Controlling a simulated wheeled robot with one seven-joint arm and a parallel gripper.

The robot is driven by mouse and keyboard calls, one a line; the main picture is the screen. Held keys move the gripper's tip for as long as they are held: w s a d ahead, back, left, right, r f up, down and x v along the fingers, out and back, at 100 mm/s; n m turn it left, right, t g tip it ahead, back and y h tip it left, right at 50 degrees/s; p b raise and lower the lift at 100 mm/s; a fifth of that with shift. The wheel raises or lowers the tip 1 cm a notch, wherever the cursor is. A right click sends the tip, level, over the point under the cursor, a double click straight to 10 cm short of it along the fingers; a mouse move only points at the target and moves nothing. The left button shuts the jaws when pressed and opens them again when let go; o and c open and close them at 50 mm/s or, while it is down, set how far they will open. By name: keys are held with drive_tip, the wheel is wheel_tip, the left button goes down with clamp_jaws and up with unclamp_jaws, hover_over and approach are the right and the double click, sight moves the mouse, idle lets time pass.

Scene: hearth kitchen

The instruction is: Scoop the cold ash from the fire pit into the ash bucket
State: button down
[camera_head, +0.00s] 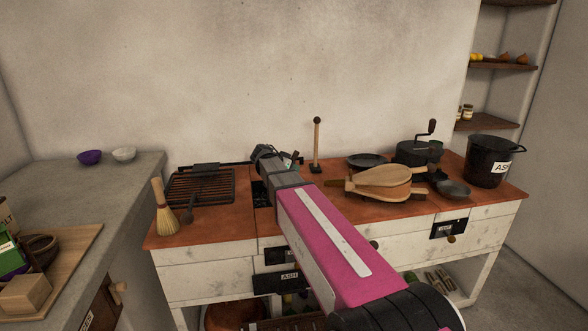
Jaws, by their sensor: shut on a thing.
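The ash bucket (487,163) is black, with a white label partly reading "AS", and stands upright at the right end of the brown worktop. A dark opening in the worktop, likely the fire pit (261,194), shows just left of my arm; my arm hides much of it, and I cannot make out ash. My gripper (266,158) is above the back of this opening, seen from behind, its fingertips mostly hidden. It appears shut on a dark shovel-like tool (207,168), whose thin handle runs left to a flat end over the grill.
A black grill (200,187) and a hand broom (163,212) are on the left. A wooden-handled upright tool (317,147), bellows (383,183), a dark pan (367,160) and a grinder (416,150) crowd the worktop between my arm and the bucket. A drawer label (289,276) reads "ASH".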

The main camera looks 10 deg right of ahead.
sight(294, 155)
idle(0.4)
drive_tip(key=shift+r+g+y, duration=0.5)
drive_tip(key=shift+r+y, duration=0.3)
drive_tip(key=shift+r, duration=0.95)
drive_tip(key=shift+r+g+y, duration=0.5)
drive_tip(key=shift+r+y, duration=0.3)
drive_tip(key=shift+r, duration=0.95)
wheel_tip(294, 155, up, 8)
drive_tip(key=g+y, duration=0.1)
drive_tip(key=y, duration=0.1)
drive_tip(key=shift+g, duration=0.4)
